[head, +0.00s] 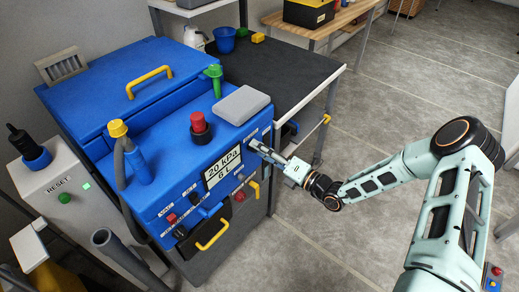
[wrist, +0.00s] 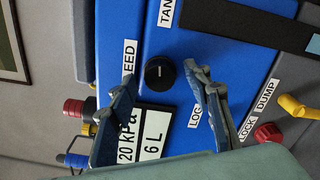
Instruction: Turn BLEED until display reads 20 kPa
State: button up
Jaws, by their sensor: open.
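The display (head: 222,168) on the front of the blue machine (head: 165,85) reads 20 kPa and 6 L. In the wrist view the display (wrist: 143,135) is partly covered by a finger. The black BLEED knob (wrist: 160,72) has a light pointer mark, and its label (wrist: 129,58) is partly hidden, showing "EED". My gripper (head: 262,148) is in front of the panel's right part. In the wrist view my gripper (wrist: 160,76) is open, one finger on each side of the knob, with visible gaps and no clear contact.
A yellow lever (wrist: 298,106) and a red knob (wrist: 268,133) are near the LOCK and DUMP labels. Open floor (head: 400,100) lies to the right.

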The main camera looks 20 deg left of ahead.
jog(key=v, duration=1.1)
jog(key=shift+s, duration=0.1)
